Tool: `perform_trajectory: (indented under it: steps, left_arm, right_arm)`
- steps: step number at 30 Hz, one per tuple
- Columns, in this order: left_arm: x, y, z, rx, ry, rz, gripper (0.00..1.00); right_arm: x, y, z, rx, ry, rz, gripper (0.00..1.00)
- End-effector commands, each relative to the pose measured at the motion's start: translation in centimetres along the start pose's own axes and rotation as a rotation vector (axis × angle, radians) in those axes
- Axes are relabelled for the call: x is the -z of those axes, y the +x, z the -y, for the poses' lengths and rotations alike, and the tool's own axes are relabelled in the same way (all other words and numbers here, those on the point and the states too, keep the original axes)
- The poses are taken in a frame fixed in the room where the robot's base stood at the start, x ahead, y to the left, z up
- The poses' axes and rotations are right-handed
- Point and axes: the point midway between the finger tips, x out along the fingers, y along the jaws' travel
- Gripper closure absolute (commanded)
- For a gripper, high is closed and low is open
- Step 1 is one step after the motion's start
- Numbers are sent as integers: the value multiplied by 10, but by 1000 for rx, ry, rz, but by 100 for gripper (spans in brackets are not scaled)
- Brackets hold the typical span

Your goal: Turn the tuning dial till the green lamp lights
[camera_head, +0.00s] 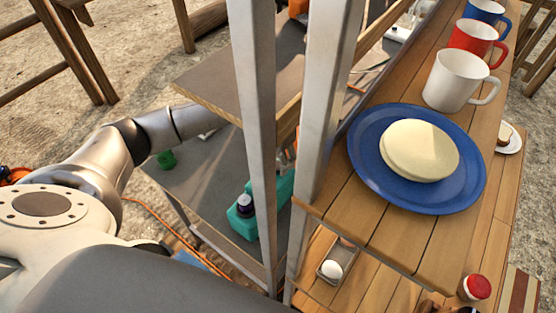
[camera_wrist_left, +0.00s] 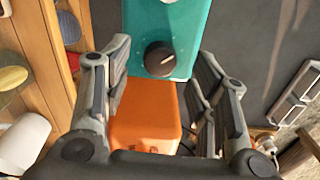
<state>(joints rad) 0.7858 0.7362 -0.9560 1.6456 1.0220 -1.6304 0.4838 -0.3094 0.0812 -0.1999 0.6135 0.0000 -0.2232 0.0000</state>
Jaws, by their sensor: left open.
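In the left wrist view a teal box (camera_wrist_left: 185,28) carries a round black dial (camera_wrist_left: 159,60). My left gripper (camera_wrist_left: 163,68) is open, with a finger on each side of the dial in the picture; I cannot tell whether either touches it. In the head view a teal box (camera_head: 275,207) stands on the grey lower surface, partly behind a metal post. My left arm comes in from the left and passes behind the wooden shelf, which hides the gripper there. I cannot make out a green lamp. My right gripper is not in view.
An orange box (camera_wrist_left: 146,118) lies between the fingers in the wrist picture. Metal posts (camera_head: 257,90) and a wooden shelf (camera_head: 215,75) stand close by. The counter holds a blue plate (camera_head: 365,160) and mugs (camera_head: 455,78).

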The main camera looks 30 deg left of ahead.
Motion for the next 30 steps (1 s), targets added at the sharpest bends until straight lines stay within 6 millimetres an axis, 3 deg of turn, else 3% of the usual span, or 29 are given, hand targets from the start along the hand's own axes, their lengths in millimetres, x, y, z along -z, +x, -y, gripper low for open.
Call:
perform_trajectory:
  steps: [6, 16, 27, 30]
  left_arm:
    - [0, 23, 0, 1, 0, 1, 47]
    - [0, 27, 0, 1, 1, -1, 48]
    - [0, 26, 0, 1, 0, -1, 94]
    - [0, 25, 0, 1, 10, 0, 94]
  right_arm:
    - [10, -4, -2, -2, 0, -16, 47]
    - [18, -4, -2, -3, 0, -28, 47]
    - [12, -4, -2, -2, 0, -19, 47]
    - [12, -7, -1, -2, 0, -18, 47]
